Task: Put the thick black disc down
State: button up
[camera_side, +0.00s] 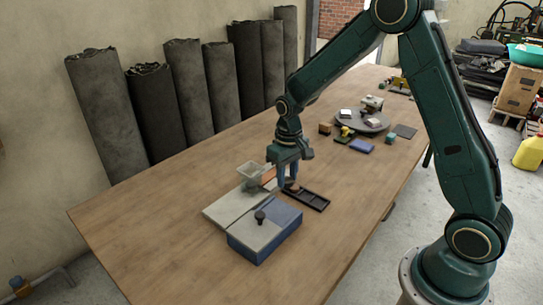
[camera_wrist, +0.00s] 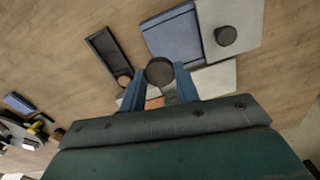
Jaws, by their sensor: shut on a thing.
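My gripper (camera_wrist: 160,84) is shut on a thick black disc (camera_wrist: 160,70), held between its two blue fingers in the wrist view. In the side view my gripper (camera_side: 288,184) points down beside a black tray (camera_side: 318,203), and the held disc is hard to make out there. Whether the held disc touches anything below is not clear.
A blue box with a grey top (camera_side: 265,240) bears a dark knob-like piece (camera_side: 260,217). Beside it are a grey slab (camera_side: 222,209), a clear container (camera_side: 250,172) and an orange piece (camera_side: 268,176). A round turntable with small items (camera_side: 362,122) stands farther back. The front tabletop is bare.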

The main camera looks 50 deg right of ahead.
jog(key=d+r+m, duration=0.4)
jog(key=d+r, duration=0.4)
jog(key=d, duration=0.4)
send_near(307, 197)
jog(key=f, duration=0.5)
jog(key=shift+w+f, duration=0.1)
jog(key=shift+w, duration=0.1)
jog(key=shift+f, duration=0.6)
dwell(0.4)
jog(key=o, duration=0.9)
jog(key=shift+o, duration=0.5)
jog(key=shift+s, duration=0.1)
jog(key=shift+r, duration=0.1)
notch_tip(307, 197, up, 13)
